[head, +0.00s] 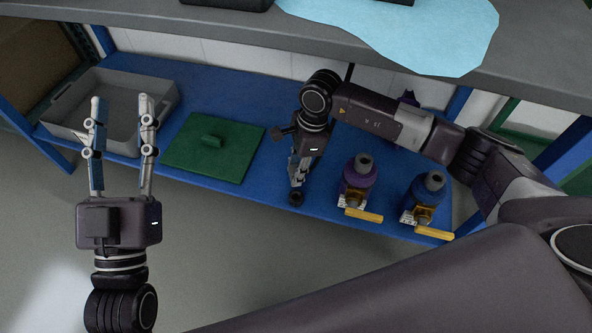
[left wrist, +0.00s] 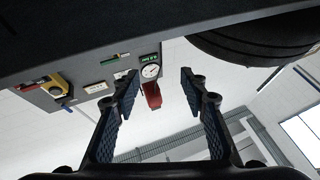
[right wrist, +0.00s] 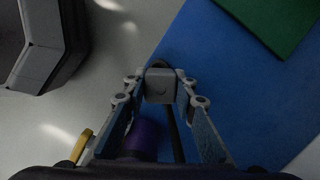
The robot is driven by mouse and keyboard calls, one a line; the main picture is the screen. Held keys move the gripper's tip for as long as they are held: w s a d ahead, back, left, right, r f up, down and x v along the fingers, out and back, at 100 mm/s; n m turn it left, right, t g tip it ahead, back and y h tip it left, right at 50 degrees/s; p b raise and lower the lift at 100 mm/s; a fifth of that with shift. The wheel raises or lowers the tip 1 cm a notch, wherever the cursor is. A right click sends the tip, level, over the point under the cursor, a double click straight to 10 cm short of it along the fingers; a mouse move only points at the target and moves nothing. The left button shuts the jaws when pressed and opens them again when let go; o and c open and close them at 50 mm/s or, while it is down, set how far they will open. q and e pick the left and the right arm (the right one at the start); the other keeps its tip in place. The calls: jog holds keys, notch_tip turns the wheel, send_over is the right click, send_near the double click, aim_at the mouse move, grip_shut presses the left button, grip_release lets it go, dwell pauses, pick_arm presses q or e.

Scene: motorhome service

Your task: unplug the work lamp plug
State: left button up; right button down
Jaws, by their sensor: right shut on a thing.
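My right gripper (head: 297,184) points down over the blue shelf and is shut. In the right wrist view its fingertips (right wrist: 160,88) are closed on a small grey block (right wrist: 160,86), which appears to be the work lamp plug. A dark round end (head: 296,198) shows just below the fingers in the head view. A dark cable (right wrist: 174,132) runs from near the block back between the fingers. No socket shows in contact with the block. My left gripper (head: 122,108) is open and empty, in front of the grey tray; its spread fingers (left wrist: 160,76) also show in the left wrist view.
On the blue shelf (head: 230,88) are a grey tray (head: 92,85), a green plate (head: 182,155) and purple and blue regulators (head: 360,178) (head: 428,190) with yellow handles. A grey counter (head: 235,22) overhangs.

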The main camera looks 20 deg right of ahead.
pick_arm(q)
jog(key=shift+s+r, duration=0.15)
jog(key=shift+s, duration=0.15)
pick_arm(e)
jog(key=shift+s+r, duration=0.2)
